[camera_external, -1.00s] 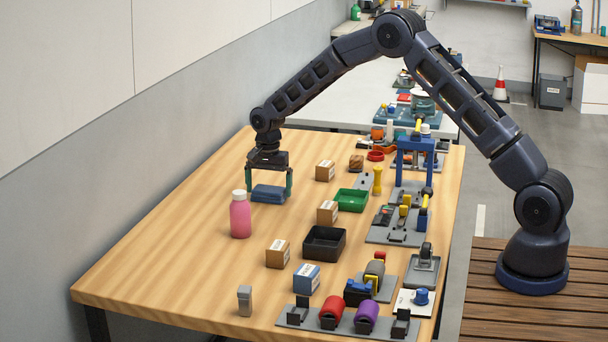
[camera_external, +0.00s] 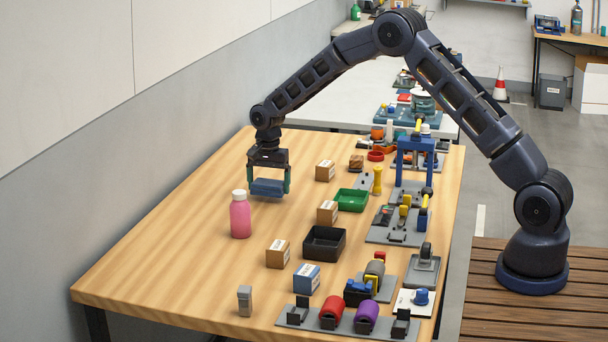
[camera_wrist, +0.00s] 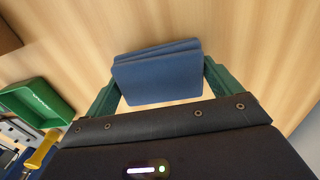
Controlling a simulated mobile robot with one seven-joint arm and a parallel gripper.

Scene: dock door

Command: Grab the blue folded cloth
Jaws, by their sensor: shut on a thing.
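The blue folded cloth (camera_external: 267,188) is between the green fingers of my gripper (camera_external: 268,184), above the far left part of the wooden table. In the wrist view the cloth (camera_wrist: 158,75) shows as a layered blue stack with a finger against each side. My gripper (camera_wrist: 157,82) is shut on it. The cloth looks slightly raised off the table top; the exact gap is hard to tell.
A pink bottle (camera_external: 240,215) stands in front of the cloth, to its left. A small cardboard box (camera_external: 325,171), a green tray (camera_external: 350,200) and a black tray (camera_external: 324,243) stand to the right. The table (camera_external: 190,245) is clear at the left front.

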